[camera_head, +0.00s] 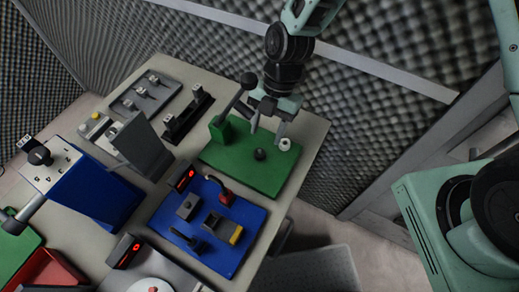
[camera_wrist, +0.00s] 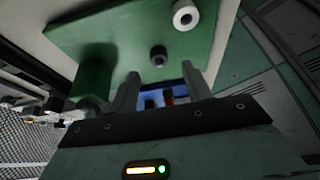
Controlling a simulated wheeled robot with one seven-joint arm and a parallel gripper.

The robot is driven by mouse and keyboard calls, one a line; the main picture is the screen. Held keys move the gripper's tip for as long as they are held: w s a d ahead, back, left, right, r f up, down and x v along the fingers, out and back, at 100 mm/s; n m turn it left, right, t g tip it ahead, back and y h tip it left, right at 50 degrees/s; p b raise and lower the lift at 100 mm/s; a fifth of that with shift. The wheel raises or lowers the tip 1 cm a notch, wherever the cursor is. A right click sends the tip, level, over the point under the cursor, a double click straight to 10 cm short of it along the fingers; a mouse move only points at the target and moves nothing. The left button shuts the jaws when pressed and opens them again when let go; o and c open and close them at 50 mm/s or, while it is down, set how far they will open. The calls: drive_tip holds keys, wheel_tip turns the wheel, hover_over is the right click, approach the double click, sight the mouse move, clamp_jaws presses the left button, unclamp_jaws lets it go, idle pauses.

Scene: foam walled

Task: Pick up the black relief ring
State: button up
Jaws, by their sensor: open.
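The black relief ring (camera_head: 260,154) sits on the green board (camera_head: 237,171), near its middle. In the wrist view the black ring (camera_wrist: 158,54) shows as a short dark cylinder with a hole, beyond my fingertips and roughly in line with the gap between them. My gripper (camera_head: 268,127) is open and empty, above the far part of the green board and apart from the ring. Its two fingers also show in the wrist view (camera_wrist: 160,82). A white ring (camera_head: 285,144) stands on the board to the right of the black one, and it shows at the top of the wrist view (camera_wrist: 185,15).
A green block (camera_head: 221,130) with a black-knobbed lever (camera_head: 249,80) rises on the board's left, close to my gripper. A blue board (camera_head: 200,250) with several small fixtures lies in front. A black rail (camera_head: 188,122) is to the left. Foam walls stand behind the table.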

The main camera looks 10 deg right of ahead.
sight(260, 149)
drive_tip(key=p+x, duration=0.1)
drive_tip(key=x, duration=0.2)
drive_tip(key=p+x, duration=0.1)
drive_tip(key=x, duration=0.1)
drive_tip(key=shift+s+a+r+p, duration=0.2)
drive_tip(key=shift+a+p, duration=0.1)
drive_tip(key=shift+f, duration=0.4)
clamp_jaws()
